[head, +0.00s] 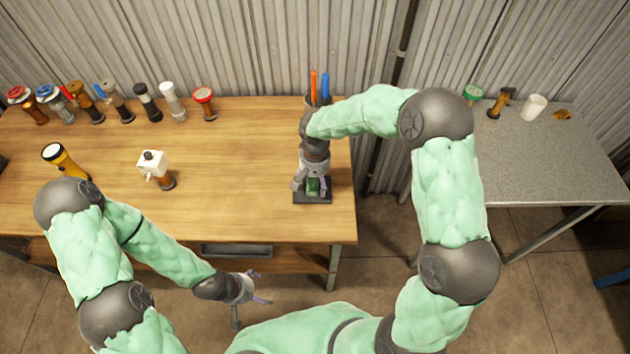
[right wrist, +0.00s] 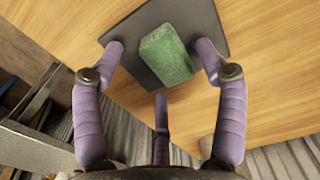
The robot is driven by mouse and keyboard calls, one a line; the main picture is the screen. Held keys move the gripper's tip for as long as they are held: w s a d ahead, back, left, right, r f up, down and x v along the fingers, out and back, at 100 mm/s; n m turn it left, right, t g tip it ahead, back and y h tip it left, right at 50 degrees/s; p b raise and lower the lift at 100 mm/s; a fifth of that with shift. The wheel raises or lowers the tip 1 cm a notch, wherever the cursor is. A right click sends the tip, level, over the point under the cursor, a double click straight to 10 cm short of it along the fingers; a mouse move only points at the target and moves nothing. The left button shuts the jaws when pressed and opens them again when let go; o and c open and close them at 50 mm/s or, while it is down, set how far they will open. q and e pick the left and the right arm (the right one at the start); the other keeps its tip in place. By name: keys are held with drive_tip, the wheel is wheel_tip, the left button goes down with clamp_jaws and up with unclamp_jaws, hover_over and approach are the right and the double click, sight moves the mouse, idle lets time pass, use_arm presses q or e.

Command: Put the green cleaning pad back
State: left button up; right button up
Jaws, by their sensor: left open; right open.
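The green cleaning pad (head: 313,186) lies on a dark flat mat (head: 313,198) near the right front corner of the wooden table. In the right wrist view the pad (right wrist: 166,55) rests on the dark mat (right wrist: 212,38), between my spread fingers. My right gripper (head: 311,184) is open above the pad, pointing down; its purple fingers (right wrist: 163,75) show around the pad, and I cannot tell whether they touch it. My left gripper (head: 255,288) is open and empty in front of the table, below its top.
Several flashlight-like items line the table's (head: 240,150) back edge. A cup (head: 318,98) with orange and blue sticks is behind my right arm. A grey table (head: 550,165) stands right, across a gap.

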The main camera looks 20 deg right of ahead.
sight(314, 184)
wheel_tip(314, 184, up, 11)
drive_tip(key=p, duration=0.3)
drive_tip(key=shift+r, duration=0.2)
drive_tip(key=shift+a, duration=0.1)
